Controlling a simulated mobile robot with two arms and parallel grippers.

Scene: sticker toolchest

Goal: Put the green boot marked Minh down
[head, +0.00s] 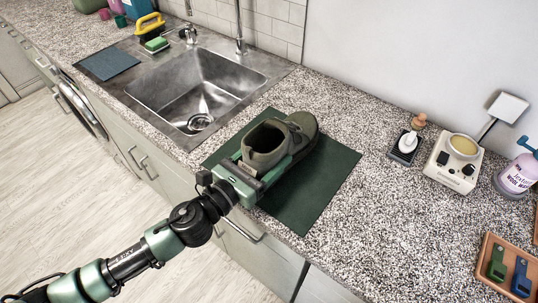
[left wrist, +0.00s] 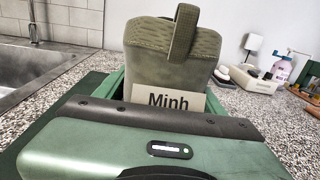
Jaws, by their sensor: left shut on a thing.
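The green boot (head: 275,139) is over the dark green mat (head: 331,172) on the speckled counter, its toe pointing to the back right. In the left wrist view the boot's heel (left wrist: 165,55) stands upright with a white label reading "Minh" (left wrist: 168,99). My left gripper (head: 267,165) is shut on the boot, with its fingers along the boot's sides at the heel end. I cannot tell whether the sole touches the mat. My right gripper is in neither view.
The sink (head: 198,85) lies left of the mat. A small brush on a dark pad (head: 404,149), a white device with a round yellow top (head: 454,162), a lotion bottle (head: 517,175) and a brown tray (head: 492,269) stand on the right. The counter between is clear.

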